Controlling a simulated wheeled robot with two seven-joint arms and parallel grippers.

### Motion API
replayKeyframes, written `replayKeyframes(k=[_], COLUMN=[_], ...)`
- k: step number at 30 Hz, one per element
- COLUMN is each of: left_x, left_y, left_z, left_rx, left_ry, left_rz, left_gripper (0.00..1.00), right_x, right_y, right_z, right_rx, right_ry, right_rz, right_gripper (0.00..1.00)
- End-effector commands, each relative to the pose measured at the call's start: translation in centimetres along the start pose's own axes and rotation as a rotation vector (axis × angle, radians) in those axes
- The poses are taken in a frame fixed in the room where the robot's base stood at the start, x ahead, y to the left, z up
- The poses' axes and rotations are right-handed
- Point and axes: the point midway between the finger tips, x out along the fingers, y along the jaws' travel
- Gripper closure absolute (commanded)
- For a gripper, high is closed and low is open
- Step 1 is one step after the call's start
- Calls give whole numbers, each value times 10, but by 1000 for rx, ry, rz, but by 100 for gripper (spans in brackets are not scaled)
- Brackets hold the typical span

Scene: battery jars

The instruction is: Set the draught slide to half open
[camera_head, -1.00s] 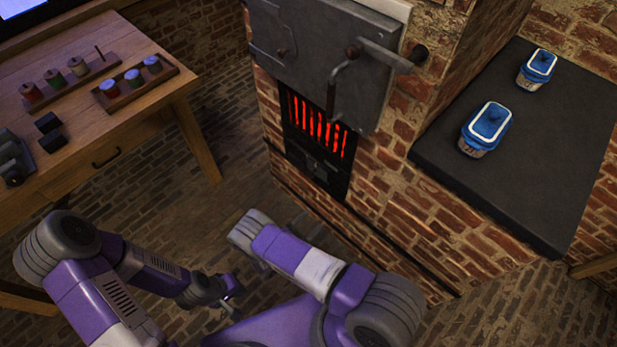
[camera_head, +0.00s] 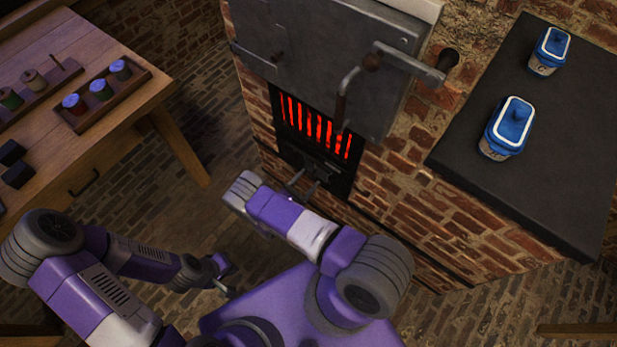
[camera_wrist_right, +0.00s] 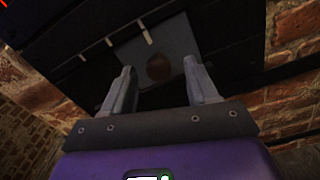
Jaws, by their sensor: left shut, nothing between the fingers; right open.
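The draught slide (camera_wrist_right: 178,38) is a grey plate with a round brown knob (camera_wrist_right: 158,67), low on the dark furnace front. Small pale marks (camera_wrist_right: 109,42) lie along its left side and upper edge in the right wrist view. My right gripper (camera_wrist_right: 160,76) is open, with one finger on each side of the knob in that view; I cannot tell whether they touch it. In the head view the slide area is small and dark below the glowing grate (camera_head: 315,128), partly behind my right gripper (camera_head: 303,184). My left gripper (camera_head: 226,284) is shut and empty, low over the floor.
The grey furnace door (camera_head: 320,55) with its handle (camera_head: 345,92) is above the grate. A wooden table (camera_head: 120,115) with racks of small jars stands at left. Brick floor is open between.

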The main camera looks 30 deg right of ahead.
Motion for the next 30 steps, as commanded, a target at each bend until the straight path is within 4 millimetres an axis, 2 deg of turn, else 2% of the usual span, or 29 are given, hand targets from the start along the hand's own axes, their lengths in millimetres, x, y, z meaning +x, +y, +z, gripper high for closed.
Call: replayKeyframes(k=[5,14,25,30], left_x=[3,3,3,3], left_y=[-1,-1,-1,-1], left_z=[0,0,0,0], left_rx=[0,0,0,0], left_ry=[1,1,1,1], left_rz=[0,0,0,0], left_gripper=[100,100,100,100], right_x=[15,17,17,17], right_y=[0,0,0,0], right_z=[0,0,0,0], right_rx=[1,1,0,0], right_ry=[-1,0,0,0], right_rz=[-1,1,1,1], right_gripper=[42,43,100,100])
